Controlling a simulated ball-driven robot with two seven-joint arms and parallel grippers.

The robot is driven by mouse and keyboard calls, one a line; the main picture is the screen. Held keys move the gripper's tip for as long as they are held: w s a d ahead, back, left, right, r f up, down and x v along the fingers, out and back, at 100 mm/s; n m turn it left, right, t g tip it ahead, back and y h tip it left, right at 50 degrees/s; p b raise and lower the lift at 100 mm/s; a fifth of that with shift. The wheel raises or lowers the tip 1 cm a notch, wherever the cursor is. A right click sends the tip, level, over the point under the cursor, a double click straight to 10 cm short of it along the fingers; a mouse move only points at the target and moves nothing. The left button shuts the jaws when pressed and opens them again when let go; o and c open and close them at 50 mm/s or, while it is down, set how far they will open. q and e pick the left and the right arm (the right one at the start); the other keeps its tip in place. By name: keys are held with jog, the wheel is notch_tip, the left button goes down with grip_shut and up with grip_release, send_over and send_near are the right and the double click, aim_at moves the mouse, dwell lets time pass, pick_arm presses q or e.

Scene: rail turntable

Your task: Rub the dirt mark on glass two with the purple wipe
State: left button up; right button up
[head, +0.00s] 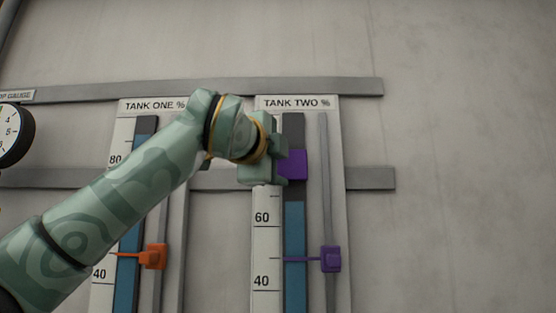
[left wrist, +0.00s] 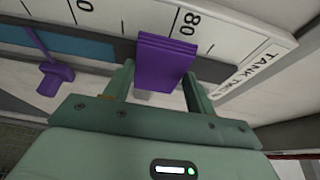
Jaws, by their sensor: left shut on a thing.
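My left gripper (head: 281,158) is shut on the purple wipe (head: 292,165) and holds it at the upper part of glass two (head: 294,235), under the "TANK TWO %" label. In the left wrist view the wipe (left wrist: 165,58) stands between the two fingers and covers part of the glass and scale near the 80 mark. I cannot tell for sure whether it touches the glass. No dirt mark shows; the wipe and gripper hide part of the glass. The blue level in glass two stands a little above 60. My right gripper is not in view.
A purple pointer (head: 330,259) sits on a rail right of glass two, its arm crossing the glass. Tank one's gauge, with an orange pointer (head: 152,256), is at the left, partly behind my arm. A round dial (head: 14,135) is at the far left. The wall at right is clear.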

aim_at(289, 164)
pick_arm(q)
jog(key=shift+w+p, duration=0.4)
jog(key=shift+w, duration=0.2)
jog(key=shift+w+p, duration=0.35)
jog(key=shift+w, duration=0.2)
jog(key=shift+d, duration=2.15)
jog(key=shift+a+f+b, duration=0.1)
jog(key=shift+a+b, duration=0.45)
jog(key=shift+a, duration=0.4)
jog(key=shift+w+a+b, duration=0.1)
jog(key=shift+a+b, duration=0.25)
jog(key=shift+a, duration=0.9)
